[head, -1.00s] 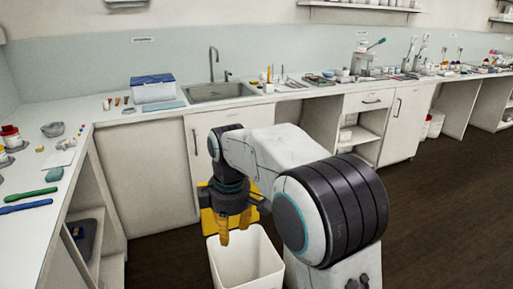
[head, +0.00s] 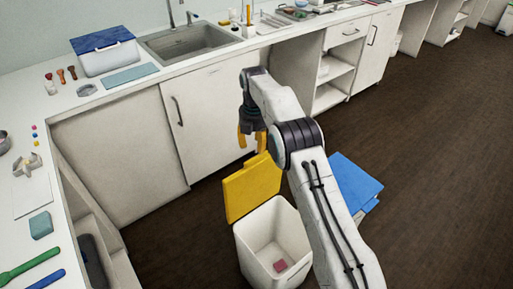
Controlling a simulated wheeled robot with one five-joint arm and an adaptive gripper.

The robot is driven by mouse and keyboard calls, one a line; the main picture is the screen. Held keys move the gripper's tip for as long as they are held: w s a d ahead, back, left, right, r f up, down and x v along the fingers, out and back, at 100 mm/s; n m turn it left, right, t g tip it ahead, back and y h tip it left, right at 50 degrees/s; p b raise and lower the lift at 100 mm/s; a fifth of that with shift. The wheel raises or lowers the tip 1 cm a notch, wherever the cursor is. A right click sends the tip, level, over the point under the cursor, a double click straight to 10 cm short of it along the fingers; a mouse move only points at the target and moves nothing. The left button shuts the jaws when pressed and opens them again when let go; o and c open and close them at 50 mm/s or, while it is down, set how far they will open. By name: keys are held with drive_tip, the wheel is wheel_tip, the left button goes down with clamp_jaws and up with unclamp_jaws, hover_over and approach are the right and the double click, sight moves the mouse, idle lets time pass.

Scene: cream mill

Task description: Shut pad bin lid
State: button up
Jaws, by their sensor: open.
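A white bin (head: 246,246) stands on the floor with its yellow lid (head: 252,188) raised upright at its far side. The bin is open, and a small pink-red thing (head: 280,266) lies at its bottom. My gripper (head: 251,141) is open and empty, its yellow fingers pointing down. In the picture it is just above the top edge of the lid, and it seems to be on the lid's far side, towards the cabinets. I cannot tell whether the fingers touch the lid.
A white cabinet door (head: 205,115) stands behind the gripper, under the counter with a sink (head: 190,42). A second bin with a blue lid (head: 352,182) is right of my arm, partly hidden. A blue-lidded box (head: 106,52) sits on the counter. Brown floor is free at right.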

sight(254, 157)
drive_tip(key=shift+f+p, duration=1.55)
drive_tip(key=shift+f, duration=1.85)
clamp_jaws()
